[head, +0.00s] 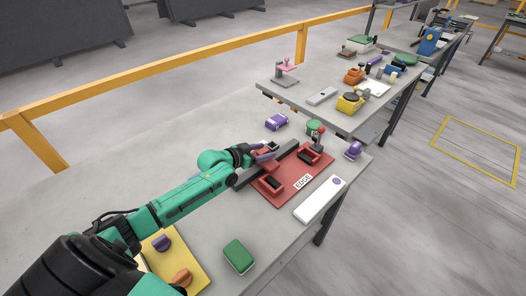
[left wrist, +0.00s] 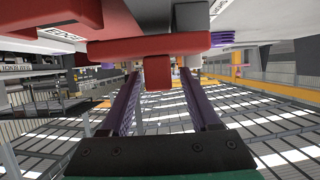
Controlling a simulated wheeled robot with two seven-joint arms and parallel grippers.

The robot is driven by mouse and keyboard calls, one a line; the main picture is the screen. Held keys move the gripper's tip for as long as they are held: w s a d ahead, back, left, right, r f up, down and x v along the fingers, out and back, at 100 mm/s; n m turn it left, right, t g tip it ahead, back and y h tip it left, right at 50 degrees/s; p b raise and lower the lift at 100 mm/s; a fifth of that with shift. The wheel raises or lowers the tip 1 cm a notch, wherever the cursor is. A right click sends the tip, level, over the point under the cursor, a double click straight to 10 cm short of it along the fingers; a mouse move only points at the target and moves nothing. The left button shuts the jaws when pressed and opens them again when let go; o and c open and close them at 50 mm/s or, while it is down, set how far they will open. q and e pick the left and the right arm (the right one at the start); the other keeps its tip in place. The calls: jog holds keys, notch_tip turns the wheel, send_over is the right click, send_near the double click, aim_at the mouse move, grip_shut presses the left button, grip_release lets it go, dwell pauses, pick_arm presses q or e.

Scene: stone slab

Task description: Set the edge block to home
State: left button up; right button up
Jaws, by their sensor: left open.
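The edge block is a red fixture (head: 318,178) with a white label reading EDGE, on the grey stone slab. My left gripper (head: 265,153) is at the fixture's back left corner, by a red raised part. In the left wrist view its purple fingers (left wrist: 160,80) are apart, with a red tab (left wrist: 158,72) under a red crossbar (left wrist: 150,46) between them. Whether either finger touches the tab is unclear. My right gripper is not in view.
A purple block (head: 276,122), a green round piece (head: 314,126) and a white plate (head: 320,200) lie close by. A green block (head: 239,256) and a yellow board (head: 190,262) are nearer me.

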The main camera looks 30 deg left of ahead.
pick_arm(q)
jog(key=shift+r, duration=0.1)
grip_shut()
dwell(1.3)
